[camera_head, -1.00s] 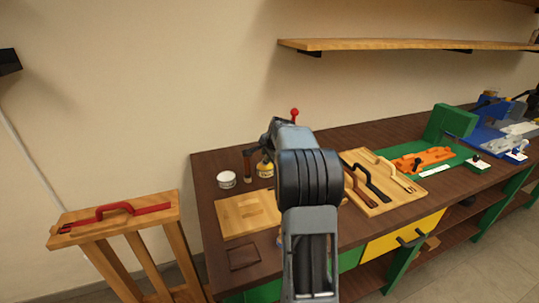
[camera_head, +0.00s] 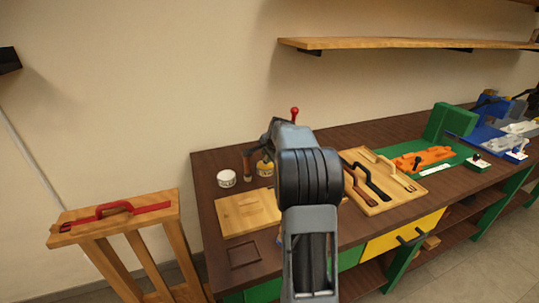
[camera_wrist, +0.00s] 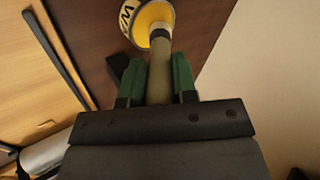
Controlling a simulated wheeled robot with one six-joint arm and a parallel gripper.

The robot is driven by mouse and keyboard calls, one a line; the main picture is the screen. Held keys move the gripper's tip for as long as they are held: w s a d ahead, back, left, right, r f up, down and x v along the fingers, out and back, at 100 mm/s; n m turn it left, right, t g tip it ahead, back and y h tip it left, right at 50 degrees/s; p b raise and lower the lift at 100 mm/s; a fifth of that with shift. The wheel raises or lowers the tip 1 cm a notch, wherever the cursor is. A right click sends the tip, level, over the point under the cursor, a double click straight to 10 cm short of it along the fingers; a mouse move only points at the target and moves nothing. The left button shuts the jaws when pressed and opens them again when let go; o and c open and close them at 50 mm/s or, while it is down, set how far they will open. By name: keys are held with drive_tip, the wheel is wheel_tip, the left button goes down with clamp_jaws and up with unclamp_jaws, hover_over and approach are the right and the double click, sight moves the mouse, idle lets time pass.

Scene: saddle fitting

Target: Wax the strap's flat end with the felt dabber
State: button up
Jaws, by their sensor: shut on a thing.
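My gripper (camera_wrist: 158,82) has green fingers shut on the tan handle of the felt dabber (camera_wrist: 160,65). The dabber points away from my gripper, with a dark collar near its far end. That end overlaps the yellow inside of the wax tin (camera_wrist: 150,14); I cannot tell whether it touches the wax. A red strap (camera_head: 118,209) lies on a wooden stand at the left. I cannot tell which strap the task means.
A pale wooden board (camera_head: 247,213) and a dark square patch (camera_head: 245,253) lie on the brown bench (camera_head: 205,190). Orange and blue fixtures stand farther right. A shelf (camera_head: 400,44) hangs above.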

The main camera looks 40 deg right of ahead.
drive_tip(key=shift+r, duration=0.1)
idle(0.4)
drive_tip(key=shift+r+p, duration=2.95)
drive_tip(key=shift+r, duration=0.45)
